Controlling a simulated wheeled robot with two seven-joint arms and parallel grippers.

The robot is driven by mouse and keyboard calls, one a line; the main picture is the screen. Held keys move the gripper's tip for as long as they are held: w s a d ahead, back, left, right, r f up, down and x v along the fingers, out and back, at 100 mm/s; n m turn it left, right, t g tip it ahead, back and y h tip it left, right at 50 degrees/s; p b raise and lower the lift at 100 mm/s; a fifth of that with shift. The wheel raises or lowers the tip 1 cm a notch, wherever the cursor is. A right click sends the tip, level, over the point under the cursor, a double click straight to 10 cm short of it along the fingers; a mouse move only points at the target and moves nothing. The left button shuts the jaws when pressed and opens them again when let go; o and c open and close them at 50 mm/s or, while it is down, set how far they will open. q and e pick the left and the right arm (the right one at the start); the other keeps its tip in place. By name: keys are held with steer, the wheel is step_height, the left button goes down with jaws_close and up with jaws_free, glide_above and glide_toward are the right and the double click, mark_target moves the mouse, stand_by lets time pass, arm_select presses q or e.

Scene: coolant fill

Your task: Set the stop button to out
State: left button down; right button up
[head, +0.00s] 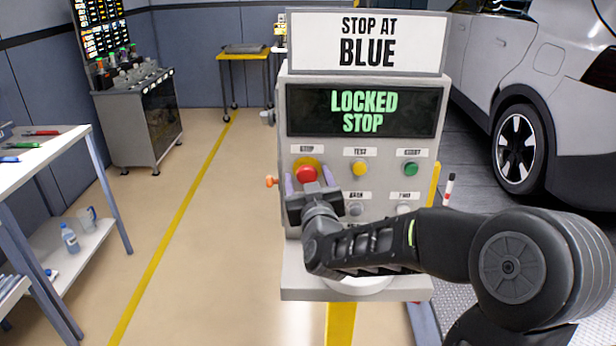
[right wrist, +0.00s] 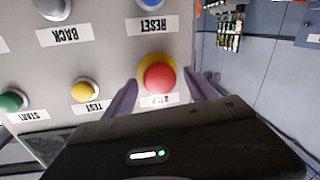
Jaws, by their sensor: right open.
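The red stop button (head: 306,174) sits on a yellow ring at the upper left of the machine's front panel, under the label STOP. It also shows in the right wrist view (right wrist: 159,78). The display (head: 363,111) above it reads LOCKED STOP in green. My right gripper (head: 308,183) is open, with its purple fingers on either side of the red button. In the right wrist view its fingers (right wrist: 160,95) flank the button; whether they touch it cannot be told. My left gripper is not in view.
A yellow test button (head: 360,168) and a green start button (head: 411,169) sit to the right on the panel. A shelf (head: 357,289) juts out below. A table (head: 40,155) stands at left, a car (head: 540,90) at right.

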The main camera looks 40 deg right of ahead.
jaws_close()
stand_by(0.8)
